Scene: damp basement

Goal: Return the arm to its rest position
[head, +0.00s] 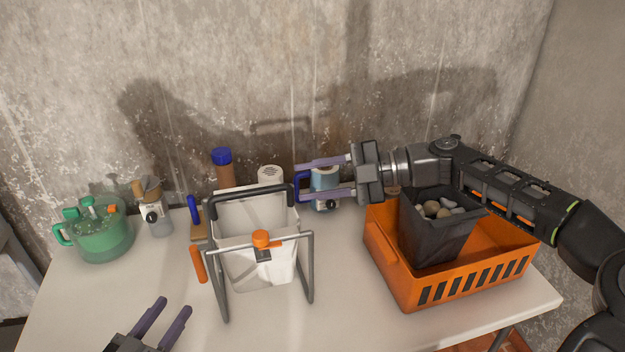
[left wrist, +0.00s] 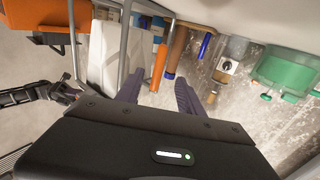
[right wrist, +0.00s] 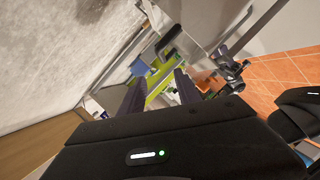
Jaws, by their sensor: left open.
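My right gripper (head: 298,181) reaches in from the right above the table, its two purple fingers spread and pointing left. It is just right of the white bin's frame, with a blue-handled container (head: 325,178) behind it. In the right wrist view its fingers (right wrist: 158,88) stand apart with nothing seen between them. My left gripper (head: 168,305) is low at the front left of the table. Its fingers are apart and empty, and they also show in the left wrist view (left wrist: 157,88).
A white bin in a grey frame (head: 307,262) stands mid-table. An orange crate (head: 407,289) holds a dark bin (head: 425,238) of stones under my right arm. A green jug (head: 100,242), a small grinder-like item (head: 154,215) and a blue-capped bottle (head: 223,172) stand behind. The front middle is clear.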

